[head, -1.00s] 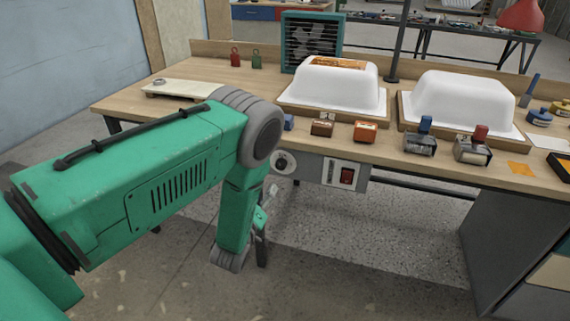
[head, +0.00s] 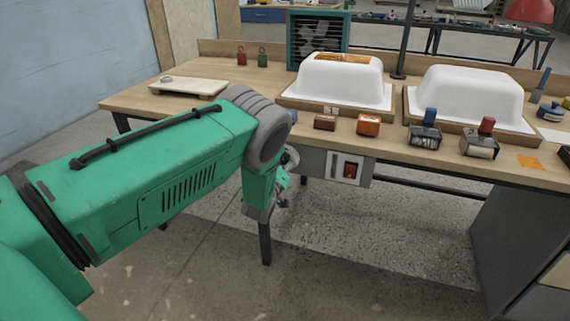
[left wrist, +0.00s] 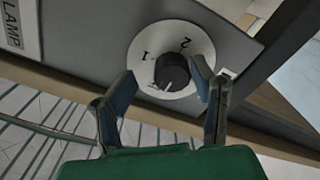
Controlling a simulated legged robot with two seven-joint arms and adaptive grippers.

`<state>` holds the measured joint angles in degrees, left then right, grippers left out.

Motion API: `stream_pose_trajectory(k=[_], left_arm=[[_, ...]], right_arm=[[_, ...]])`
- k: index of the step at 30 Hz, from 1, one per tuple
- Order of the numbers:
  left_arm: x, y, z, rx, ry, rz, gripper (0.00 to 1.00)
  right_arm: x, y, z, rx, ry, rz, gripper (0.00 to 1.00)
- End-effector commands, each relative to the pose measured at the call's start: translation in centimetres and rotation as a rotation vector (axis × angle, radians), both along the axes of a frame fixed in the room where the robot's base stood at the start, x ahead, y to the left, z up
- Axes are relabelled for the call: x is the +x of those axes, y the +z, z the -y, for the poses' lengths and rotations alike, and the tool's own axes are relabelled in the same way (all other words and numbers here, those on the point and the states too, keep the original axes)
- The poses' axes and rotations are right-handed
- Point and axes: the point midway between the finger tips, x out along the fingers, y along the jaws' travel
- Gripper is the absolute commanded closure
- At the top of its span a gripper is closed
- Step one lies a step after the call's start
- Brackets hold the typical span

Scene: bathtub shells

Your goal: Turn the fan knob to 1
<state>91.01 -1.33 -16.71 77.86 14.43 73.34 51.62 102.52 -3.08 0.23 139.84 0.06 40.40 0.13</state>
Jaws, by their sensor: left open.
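The fan knob (left wrist: 172,72) is a dark round knob on a white dial (left wrist: 185,42) in the left wrist view. The dial shows a 2 at the top and a 1 at the upper left. A pale mark on the knob is toward its lower side, away from both numbers. My left gripper (left wrist: 163,82) is open, its fingers on either side of the knob; I cannot tell whether they touch it. In the head view the left gripper (head: 281,188) is below the bench front, and the dial (head: 291,157) is mostly hidden by my arm. My right gripper is not in view.
The fan (head: 318,38) stands at the back of the bench. A red switch (head: 350,170) sits right of the dial on the front panel. A LAMP label (left wrist: 12,24) is left of the knob. White tub shells (head: 340,80) stand on the bench.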

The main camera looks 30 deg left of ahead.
Motion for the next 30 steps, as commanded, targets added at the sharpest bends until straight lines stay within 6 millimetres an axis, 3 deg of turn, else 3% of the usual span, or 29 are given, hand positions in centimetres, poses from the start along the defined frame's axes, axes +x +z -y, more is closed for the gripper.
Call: stream_pose_trajectory(k=[3,7,8,20,30], left_arm=[[-0.13,-0.12,-0.39,-0.002,0.002,0.000,0.49],[-0.15,-0.21,-0.56,-0.004,0.003,0.000,0.95],[-0.15,-0.21,-0.55,-0.004,0.004,-0.001,0.98],[-0.18,-0.11,-0.56,0.036,0.008,-0.010,0.98],[-0.18,-0.08,-0.46,0.245,0.007,-0.059,0.98]], right_arm=[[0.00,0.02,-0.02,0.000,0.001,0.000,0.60],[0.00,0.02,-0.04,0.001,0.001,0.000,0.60],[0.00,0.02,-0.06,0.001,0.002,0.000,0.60],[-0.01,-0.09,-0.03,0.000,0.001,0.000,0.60],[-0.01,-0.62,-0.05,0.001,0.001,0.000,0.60]])
